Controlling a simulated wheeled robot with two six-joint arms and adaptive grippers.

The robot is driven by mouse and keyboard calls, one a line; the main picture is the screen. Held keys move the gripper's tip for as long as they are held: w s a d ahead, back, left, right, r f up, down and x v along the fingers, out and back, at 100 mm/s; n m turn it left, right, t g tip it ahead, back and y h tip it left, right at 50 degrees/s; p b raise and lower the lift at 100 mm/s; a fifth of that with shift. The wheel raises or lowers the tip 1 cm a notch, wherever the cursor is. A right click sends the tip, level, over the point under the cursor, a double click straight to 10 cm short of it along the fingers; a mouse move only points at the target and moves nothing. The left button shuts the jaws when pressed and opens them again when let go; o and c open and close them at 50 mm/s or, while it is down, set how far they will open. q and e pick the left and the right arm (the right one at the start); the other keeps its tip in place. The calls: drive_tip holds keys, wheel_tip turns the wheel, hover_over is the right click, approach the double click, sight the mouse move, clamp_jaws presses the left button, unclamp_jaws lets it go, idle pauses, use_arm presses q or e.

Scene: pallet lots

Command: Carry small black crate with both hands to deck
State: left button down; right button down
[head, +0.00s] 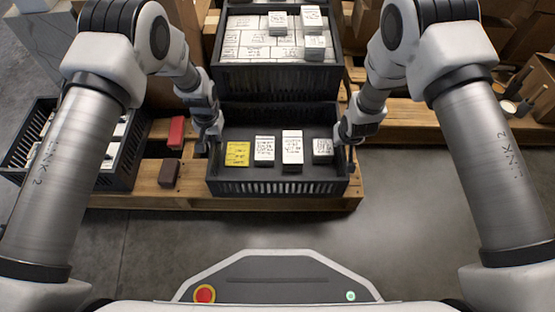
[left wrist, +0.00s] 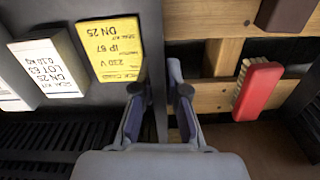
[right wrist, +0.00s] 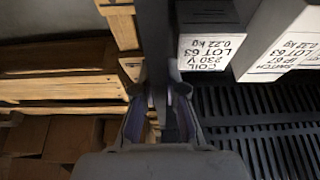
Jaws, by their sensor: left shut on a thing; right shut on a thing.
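The small black crate (head: 277,188) is level over the wooden pallet; I cannot tell whether it rests on it or hangs just above. It holds a yellow box (head: 238,153) and several white boxes (head: 292,147). My left gripper (head: 210,140) is shut on its left wall, which shows between the fingers in the left wrist view (left wrist: 155,60). My right gripper (head: 345,138) is shut on its right wall, seen in the right wrist view (right wrist: 156,45). My grey base top (head: 280,275), with a red button and a green light, is at the bottom and empty.
A larger black crate (head: 275,75) full of white boxes stands right behind. Another black crate (head: 120,165) stands at the left. The floor (head: 400,220) in front is clear.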

use_arm(q)
drive_tip(key=c, duration=1.2)
unclamp_jaws()
use_arm(e)
drive_tip(key=c, duration=1.2)
unclamp_jaws()
drive_tip(key=shift+c, duration=0.2)
use_arm(q)
wheel_tip(320, 180, up, 12)
drive_tip(key=shift+f, duration=0.1)
use_arm(e)
drive_tip(key=v, duration=1.2)
drive_tip(key=shift+s, duration=0.1)
use_arm(q)
drive_tip(key=shift+s, duration=0.1)
use_arm(e)
drive_tip(key=shift+f, duration=0.1)
